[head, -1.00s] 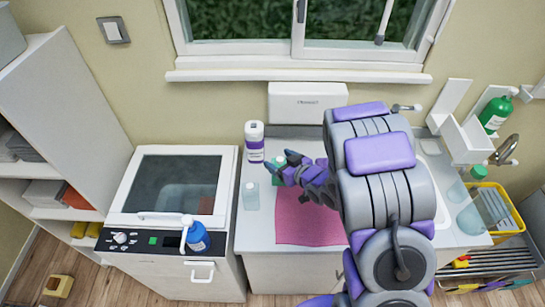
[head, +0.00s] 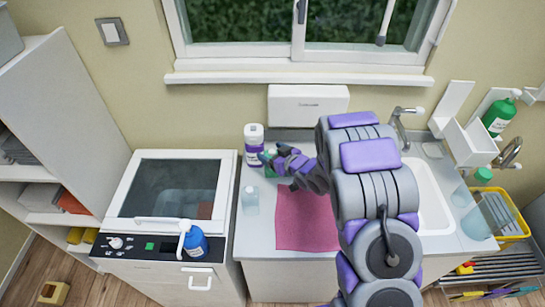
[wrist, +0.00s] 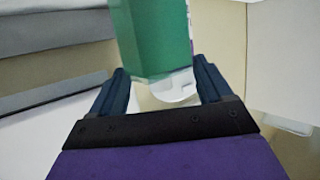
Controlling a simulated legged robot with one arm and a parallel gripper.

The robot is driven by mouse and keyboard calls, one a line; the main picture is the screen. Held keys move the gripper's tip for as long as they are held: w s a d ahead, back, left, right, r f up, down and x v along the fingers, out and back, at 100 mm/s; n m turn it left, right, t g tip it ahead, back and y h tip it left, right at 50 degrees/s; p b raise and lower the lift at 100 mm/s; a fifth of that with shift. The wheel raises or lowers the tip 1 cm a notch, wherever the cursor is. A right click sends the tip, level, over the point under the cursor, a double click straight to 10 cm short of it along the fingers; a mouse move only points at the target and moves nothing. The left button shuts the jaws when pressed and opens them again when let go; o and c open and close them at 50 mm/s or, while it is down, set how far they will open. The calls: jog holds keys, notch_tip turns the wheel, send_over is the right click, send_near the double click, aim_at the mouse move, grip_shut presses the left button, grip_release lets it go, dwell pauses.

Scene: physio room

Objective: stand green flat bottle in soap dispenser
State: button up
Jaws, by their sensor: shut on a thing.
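The green flat bottle (head: 270,171) is at the back left of the counter, mostly hidden behind my fingers in the head view. In the wrist view the green bottle (wrist: 150,38) is between the two fingers. My gripper (wrist: 162,85) is shut on it; it also shows in the head view (head: 274,160). I cannot tell whether the bottle still touches the counter. White open wall holders, which look like the soap dispenser (head: 468,143), are on the wall at the right; a green pump bottle (head: 497,119) is at the right-hand one.
A white bottle with a purple label (head: 254,146) stands close behind my gripper. A clear bottle (head: 250,200) stands in front left. A pink mat (head: 308,222) lies on the counter (head: 262,240). The sink (head: 433,205) and tap (head: 400,125) are right of my arm.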

jog(key=shift+f, duration=0.15)
jog(key=o, duration=1.5)
jog(key=shift+s, duration=0.1)
jog(key=p+v, duration=0.1)
jog(key=v, duration=1.1)
jog(key=shift+d, duration=0.1)
